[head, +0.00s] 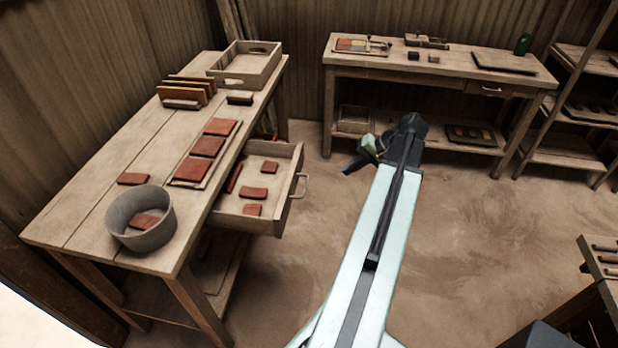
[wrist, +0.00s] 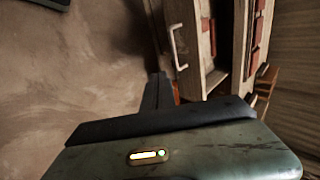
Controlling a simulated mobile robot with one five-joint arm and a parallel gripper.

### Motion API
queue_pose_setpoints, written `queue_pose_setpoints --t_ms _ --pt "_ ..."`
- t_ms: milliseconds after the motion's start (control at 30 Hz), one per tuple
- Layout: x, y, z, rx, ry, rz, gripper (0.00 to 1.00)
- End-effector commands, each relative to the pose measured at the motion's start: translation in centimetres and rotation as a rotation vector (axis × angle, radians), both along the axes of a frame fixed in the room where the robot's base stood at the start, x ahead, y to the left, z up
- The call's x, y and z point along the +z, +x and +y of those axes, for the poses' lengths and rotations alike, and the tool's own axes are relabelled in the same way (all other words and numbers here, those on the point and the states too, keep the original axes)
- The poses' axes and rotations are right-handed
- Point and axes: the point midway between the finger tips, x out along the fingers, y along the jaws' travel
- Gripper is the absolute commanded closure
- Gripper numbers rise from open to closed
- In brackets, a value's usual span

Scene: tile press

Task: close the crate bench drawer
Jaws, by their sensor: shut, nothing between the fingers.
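The crate bench (head: 110,160) stands at the left in the head view. Its drawer (head: 242,220) is pulled out to the right and holds several red tiles. The handle (head: 299,186) is on the drawer's outer face. My gripper (head: 359,159) is shut and empty, in the air to the right of the drawer, apart from the handle. In the wrist view the drawer front (wrist: 201,40) and its pale handle (wrist: 178,46) show beyond my dark fingers (wrist: 157,92), which do not touch them.
A grey bowl (head: 126,235) with a red tile, a tray of tiles (head: 192,183) and an open wooden crate (head: 265,70) are on the bench top. A second bench (head: 450,65) stands at the back, with a shelf rack (head: 565,155) at right. The floor right of the drawer is clear.

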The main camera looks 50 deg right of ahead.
Motion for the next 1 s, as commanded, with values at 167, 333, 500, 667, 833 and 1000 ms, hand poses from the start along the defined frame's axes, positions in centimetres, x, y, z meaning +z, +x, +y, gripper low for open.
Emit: queue_pose_setpoints --t_ms 167,333,500,667,833,1000 --pt "-2.0 1.6 1.1 0.013 0.001 0.000 1.00" --pt "-5.1 3.9 2.6 0.018 0.000 0.001 1.00" --pt "-7.9 6.1 4.0 0.020 -0.001 0.001 1.00" --pt "-8.1 8.2 5.3 0.021 -0.001 0.000 1.00" --pt "-8.3 9.6 6.1 0.021 0.000 0.001 1.00" --pt "-8.3 9.9 6.3 0.019 0.000 0.001 1.00"
